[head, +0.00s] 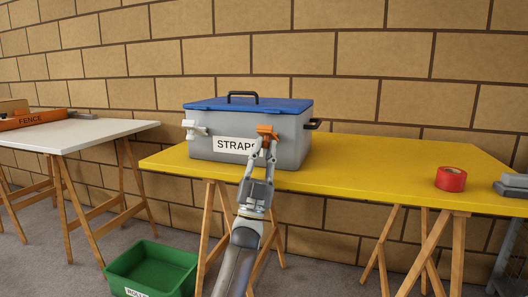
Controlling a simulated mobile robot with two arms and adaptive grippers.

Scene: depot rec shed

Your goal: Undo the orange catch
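The grey box (204,146) with a blue lid (215,103) stands on the yellow table; the lid lies down on it. A white catch (195,128) sticks out near the front left corner. My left gripper (264,148) reaches up from below, with its fingertips at the orange catch, one toward each side. The fingers partly cover the catch's lower part and the STRAPS label (232,145); their grip is unclear. My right gripper is out of view.
The yellow table (370,165) is clear in the middle. Red tape (451,179) and a grey object (512,185) lie at its right. A green bin (150,270) stands on the floor. A white table (80,134) bears an orange FENCE item (32,120).

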